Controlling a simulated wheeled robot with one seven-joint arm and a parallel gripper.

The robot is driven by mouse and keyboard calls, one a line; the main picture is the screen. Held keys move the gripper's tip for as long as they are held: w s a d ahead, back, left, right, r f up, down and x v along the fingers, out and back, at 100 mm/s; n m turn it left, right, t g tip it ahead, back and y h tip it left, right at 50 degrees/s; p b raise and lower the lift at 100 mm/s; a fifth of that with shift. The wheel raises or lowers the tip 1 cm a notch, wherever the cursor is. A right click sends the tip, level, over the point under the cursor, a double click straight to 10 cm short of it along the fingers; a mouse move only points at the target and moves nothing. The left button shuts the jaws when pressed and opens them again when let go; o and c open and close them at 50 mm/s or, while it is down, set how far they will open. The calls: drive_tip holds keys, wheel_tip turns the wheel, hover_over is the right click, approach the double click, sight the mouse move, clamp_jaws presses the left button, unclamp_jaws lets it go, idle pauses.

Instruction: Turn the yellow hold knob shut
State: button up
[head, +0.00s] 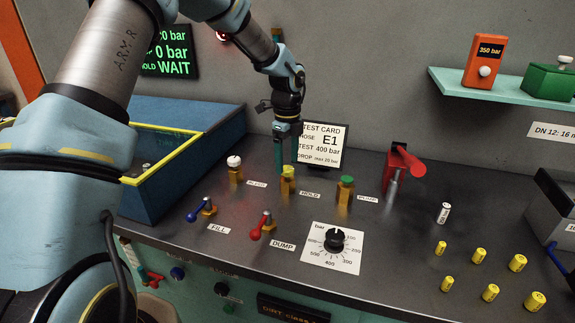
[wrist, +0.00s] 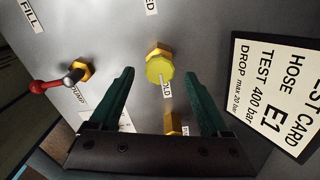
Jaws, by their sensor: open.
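The yellow hold knob (head: 288,173) stands on a brass base on the dark bench top, behind the HOLD label (head: 310,195). In the wrist view the knob (wrist: 159,69) shows as a yellow faceted cap just beyond the fingertips, roughly between their lines. My gripper (head: 286,160) points down over the knob in the head view. Its two green fingers (wrist: 160,75) are spread apart and hold nothing. I cannot tell whether a finger touches the knob.
A white knob (head: 234,161) stands to the left and a green knob (head: 346,184) to the right. Blue (head: 200,210) and red (head: 262,226) levers sit in front. The test card (head: 322,143) stands close behind. A pressure dial (head: 336,240) and several yellow caps (head: 479,256) lie farther right.

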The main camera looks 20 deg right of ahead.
sight(287, 168)
wheel_tip(287, 168, up, 9)
drive_tip(key=b, duration=0.2)
idle(0.5)
drive_tip(key=s+a+f+n, duration=0.2)
drive_tip(key=a+n, duration=1.4)
drive_tip(key=a, duration=0.8)
drive_tip(key=s+a+f+n+t, duration=0.1)
drive_tip(key=s+a+f+n, duration=0.1)
drive_tip(key=s+a+n, duration=0.7)
drive_tip(key=a+n, duration=0.3)
drive_tip(key=a, duration=0.1)
drive_tip(key=shift+n+t, duration=0.3)
drive_tip(key=shift+n, duration=0.1)
